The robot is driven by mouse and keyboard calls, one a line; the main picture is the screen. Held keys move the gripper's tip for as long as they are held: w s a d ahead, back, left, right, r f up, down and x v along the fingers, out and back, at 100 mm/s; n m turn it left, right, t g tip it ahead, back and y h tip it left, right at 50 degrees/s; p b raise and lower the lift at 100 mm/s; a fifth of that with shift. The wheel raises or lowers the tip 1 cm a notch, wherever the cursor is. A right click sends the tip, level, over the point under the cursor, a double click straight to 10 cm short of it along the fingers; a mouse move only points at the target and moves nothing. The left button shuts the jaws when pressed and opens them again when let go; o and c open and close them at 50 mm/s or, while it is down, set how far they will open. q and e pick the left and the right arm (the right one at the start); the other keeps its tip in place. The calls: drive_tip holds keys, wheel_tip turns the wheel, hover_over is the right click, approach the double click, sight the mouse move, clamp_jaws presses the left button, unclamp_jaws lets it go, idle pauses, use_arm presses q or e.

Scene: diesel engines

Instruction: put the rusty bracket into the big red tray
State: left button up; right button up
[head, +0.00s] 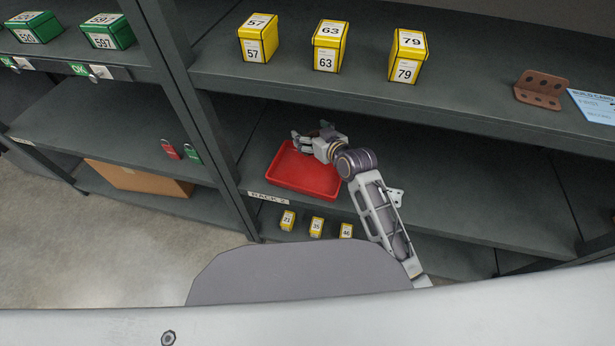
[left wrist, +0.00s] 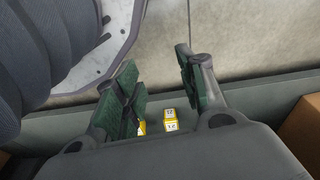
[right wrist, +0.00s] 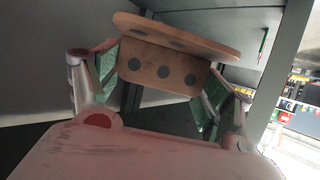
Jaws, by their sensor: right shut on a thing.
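My right gripper (head: 311,137) is over the back part of the big red tray (head: 305,172), which lies on the middle shelf. In the right wrist view its fingers (right wrist: 165,88) are shut on a rusty-brown bracket (right wrist: 162,75) with a row of dark holes and a rounded flange. The head view does not clearly show this held bracket. Another rusty bracket (head: 541,89) stands on the upper shelf at right, beside a blue-and-white card. My left gripper (left wrist: 160,95) is open and empty in the left wrist view, outside the head view.
Yellow numbered boxes (head: 327,46) stand on the upper shelf above the tray. Smaller yellow boxes (head: 317,225) sit below it. A dark upright (head: 196,110) is left of the tray. The middle shelf is clear at right.

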use_arm(q)
drive_tip(key=w+d+r+b, duration=0.2)
drive_tip(key=w+r+b, duration=0.2)
drive_tip(key=r+b, duration=0.5)
drive_tip(key=shift+w+d+r+t+h+b, duration=0.2)
drive_tip(key=shift+w+t+h+b, duration=0.15)
drive_tip(key=shift+b, duration=1.3)
use_arm(e)
drive_tip(key=w+a+f+n+g+y, duration=0.2)
drive_tip(key=w+a+f+n+y, duration=0.1)
drive_tip(key=a+f, duration=0.4)
drive_tip(key=shift+w+a+f+n+g, duration=0.3)
drive_tip(key=shift+w+a+f+n, duration=0.15)
drive_tip(key=shift+w, duration=0.65)
